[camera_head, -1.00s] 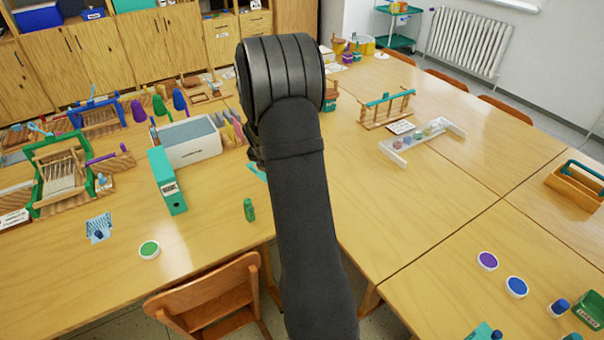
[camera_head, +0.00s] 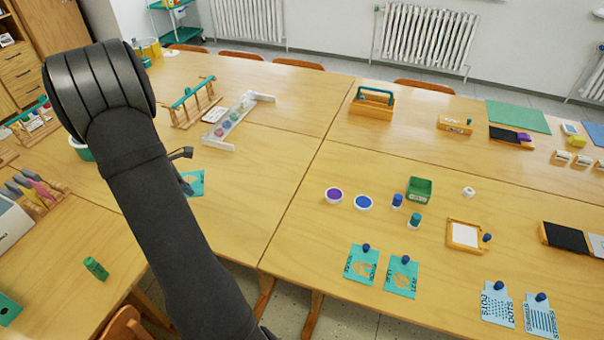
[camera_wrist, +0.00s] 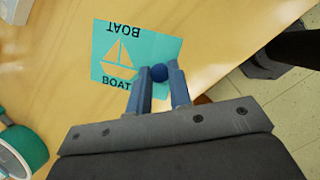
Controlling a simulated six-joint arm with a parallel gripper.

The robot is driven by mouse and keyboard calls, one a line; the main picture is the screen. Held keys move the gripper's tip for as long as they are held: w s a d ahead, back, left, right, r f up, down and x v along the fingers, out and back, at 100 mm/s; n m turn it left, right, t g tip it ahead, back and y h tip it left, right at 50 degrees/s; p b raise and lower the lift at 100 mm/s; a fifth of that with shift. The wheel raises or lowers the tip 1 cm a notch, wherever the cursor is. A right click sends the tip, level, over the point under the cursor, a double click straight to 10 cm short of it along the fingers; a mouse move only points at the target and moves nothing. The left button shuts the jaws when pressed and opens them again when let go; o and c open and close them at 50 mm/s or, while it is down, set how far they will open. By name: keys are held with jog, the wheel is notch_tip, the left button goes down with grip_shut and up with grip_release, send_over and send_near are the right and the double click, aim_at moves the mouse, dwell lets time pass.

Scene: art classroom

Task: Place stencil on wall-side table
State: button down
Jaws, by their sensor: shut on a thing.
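In the wrist view, the teal BOAT stencil (camera_wrist: 112,55) has a sailboat cut-out and a dark blue ball knob (camera_wrist: 159,73). My gripper (camera_wrist: 160,76) is shut on this knob, with one blue finger on each side. In the head view, part of the stencil (camera_head: 195,180) shows beside my arm, over the light wooden table. Its height above the surface is hard to tell. My forearm hides most of the gripper there. Long wooden tables stand along the radiator wall, including a back-right table (camera_head: 420,135).
Two teal stencils with knobs (camera_head: 361,263) (camera_head: 403,275) lie at front right, near two pale pattern cards (camera_head: 497,303). A wooden caddy (camera_head: 372,103), green box (camera_head: 419,190) and paint lids stand behind them. A white rack (camera_head: 232,125) is at back centre. Bare wood lies between.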

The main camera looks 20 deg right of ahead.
jog(key=s+d+m+g+y, duration=0.1)
jog(key=s+d+m+g, duration=0.1)
jog(key=s+d+m, duration=0.45)
jog(key=s+d+m+g+y, duration=0.1)
jog(key=s+d+m+g, duration=0.15)
jog(key=d+m, duration=0.65)
jog(key=s+d+m+g+y, duration=0.15)
jog(key=s+d+m, duration=0.35)
jog(key=d, duration=0.6)
jog(key=s+d+m+t+y, duration=0.2)
jog(key=s+d+m, duration=0.2)
jog(key=s+m, duration=0.3)
jog(key=s+d+r+m+t+y, duration=0.15)
jog(key=s+d+m, duration=0.25)
jog(key=s+m, duration=0.4)
jog(key=s+d+m+t+y, duration=0.1)
jog(key=s+d+m+y, duration=0.1)
jog(key=s+d+m, duration=0.4)
jog(key=shift+m, duration=0.45)
jog(key=w+a+f, duration=0.1)
jog(key=w+f, duration=0.1)
jog(key=w, duration=0.1)
jog(key=w+a+f, duration=0.2)
jog(key=w, duration=0.1)
jog(key=w+a+f, duration=0.1)
jog(key=w+f, duration=0.2)
jog(key=w, duration=0.1)
jog(key=shift+a, duration=0.25)
jog(key=shift+w+f, duration=0.15)
jog(key=shift+f, duration=1.95)
